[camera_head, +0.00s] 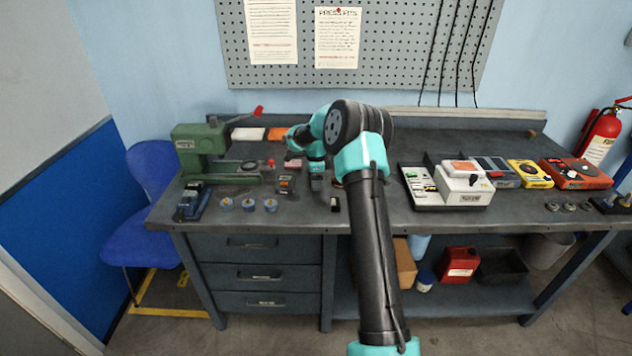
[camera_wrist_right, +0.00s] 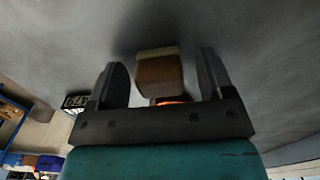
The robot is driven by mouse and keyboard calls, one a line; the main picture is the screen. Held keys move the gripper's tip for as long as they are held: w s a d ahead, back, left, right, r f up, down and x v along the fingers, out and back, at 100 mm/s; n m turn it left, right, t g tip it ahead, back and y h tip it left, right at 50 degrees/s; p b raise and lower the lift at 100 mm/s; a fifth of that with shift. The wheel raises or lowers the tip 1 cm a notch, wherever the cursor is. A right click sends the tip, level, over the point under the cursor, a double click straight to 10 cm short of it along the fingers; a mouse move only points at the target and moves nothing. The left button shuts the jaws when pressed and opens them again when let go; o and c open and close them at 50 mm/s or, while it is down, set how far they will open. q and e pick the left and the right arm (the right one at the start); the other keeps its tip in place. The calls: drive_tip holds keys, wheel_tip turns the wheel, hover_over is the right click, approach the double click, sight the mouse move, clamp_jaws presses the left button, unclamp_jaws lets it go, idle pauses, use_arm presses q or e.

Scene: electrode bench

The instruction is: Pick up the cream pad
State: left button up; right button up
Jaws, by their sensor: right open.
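A small block sits between the fingers of my right gripper (camera_wrist_right: 160,85) in the right wrist view. It has a brown face and a cream strip, which I take for the cream pad (camera_wrist_right: 158,53). The right gripper is open, with a gap between each finger and the block. A bit of orange shows at the block's lower edge. In the head view my right arm reaches over the bench, its gripper low near the middle and small. I cannot pick out the block there. My left gripper is not in view.
On the bench (camera_head: 400,212), a green machine (camera_head: 198,142) stands at the left, with small blue-rimmed discs (camera_head: 248,205) in front. White and orange blocks (camera_head: 248,133) lie behind. A white device (camera_head: 463,186) and yellow and red meters (camera_head: 574,174) stand at the right.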

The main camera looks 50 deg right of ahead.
idle(0.3)
drive_tip(key=c, duration=1)
drive_tip(key=shift+r, duration=0.1)
drive_tip(key=shift+r, duration=0.45)
wheel_tip(320, 180, up, 3)
drive_tip(key=shift+f, duration=0.2)
drive_tip(key=s+a, duration=0.3)
drive_tip(key=a, duration=0.1)
drive_tip(key=s+a+r, duration=0.1)
drive_tip(key=s+a, duration=0.6)
drive_tip(key=a, duration=0.1)
drive_tip(key=shift+s+r, duration=0.15)
drive_tip(key=shift+s, duration=0.15)
